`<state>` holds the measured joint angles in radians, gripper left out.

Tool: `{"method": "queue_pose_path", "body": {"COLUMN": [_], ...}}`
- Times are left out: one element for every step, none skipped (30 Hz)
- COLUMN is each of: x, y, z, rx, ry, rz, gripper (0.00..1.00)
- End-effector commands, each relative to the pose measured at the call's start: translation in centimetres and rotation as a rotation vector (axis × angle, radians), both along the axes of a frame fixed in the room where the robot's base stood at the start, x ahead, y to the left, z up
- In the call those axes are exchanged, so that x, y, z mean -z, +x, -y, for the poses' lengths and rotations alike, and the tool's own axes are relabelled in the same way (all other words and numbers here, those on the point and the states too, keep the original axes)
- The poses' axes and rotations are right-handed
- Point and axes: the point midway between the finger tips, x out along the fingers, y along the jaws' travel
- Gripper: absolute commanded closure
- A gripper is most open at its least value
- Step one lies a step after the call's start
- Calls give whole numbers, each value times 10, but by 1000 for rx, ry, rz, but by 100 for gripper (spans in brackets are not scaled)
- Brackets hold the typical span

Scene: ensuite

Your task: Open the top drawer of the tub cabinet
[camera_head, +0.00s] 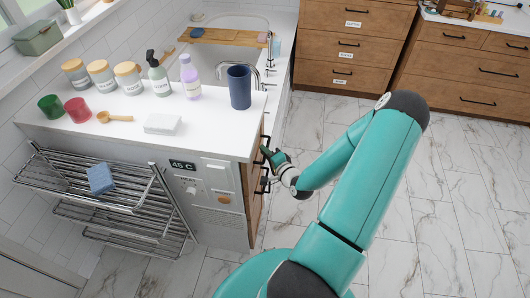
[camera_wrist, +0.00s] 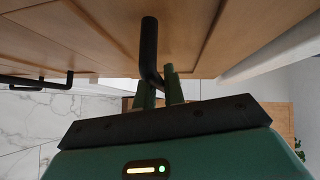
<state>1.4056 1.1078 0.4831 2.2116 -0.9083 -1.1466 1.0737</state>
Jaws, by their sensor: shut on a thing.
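The tub cabinet (camera_head: 228,139) has a white top, and its wooden drawer side faces right, seen nearly edge-on in the head view. Black bar handles stick out of that side. My gripper (camera_head: 268,155) is at the uppermost handle, at the cabinet's right edge. In the wrist view my gripper's green fingers (camera_wrist: 160,92) are closed at the end of the black handle (camera_wrist: 149,42) on the wooden drawer front (camera_wrist: 195,35). The fingers hide part of the handle. I see no clear gap around this drawer front; whether it is pulled out is hard to tell.
A dark blue cup (camera_head: 239,87), a purple bottle (camera_head: 190,77) and several jars stand on the cabinet top. A towel rack (camera_head: 100,195) is at the left. A bathtub (camera_head: 222,62) lies behind. Marble floor (camera_head: 430,200) is clear to the right.

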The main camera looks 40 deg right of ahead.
Motion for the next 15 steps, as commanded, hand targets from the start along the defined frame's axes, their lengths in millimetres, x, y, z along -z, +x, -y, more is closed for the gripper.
{"method": "queue_pose_path", "body": {"x": [0, 0, 0, 0, 0, 0, 0, 0, 0, 0, 0, 0, 0, 0, 0], "y": [-3, -5, -9, -11, -14, -19, -24, -28, -35, -40, -46, -54, -60, -66, -75], "z": [2, 4, 7, 9, 11, 15, 18, 22, 27, 31, 36, 42, 47, 52, 58], "rx": [1, 2, 3, 3, 2, 3, 3, 4, 4, 5, 4, 6, 5, 5, 5], "ry": [-1, -1, -1, -2, -2, -1, -2, -3, -2, -3, -3, -4, -3, -3, -3], "rz": [-1, -1, -2, -2, -2, -2, -2, -2, -2, -2, -2, -2, -2, -2, -3], "gripper": [100, 100, 100, 100, 100, 100, 100, 100, 100, 100, 100, 100, 100, 100, 100]}}
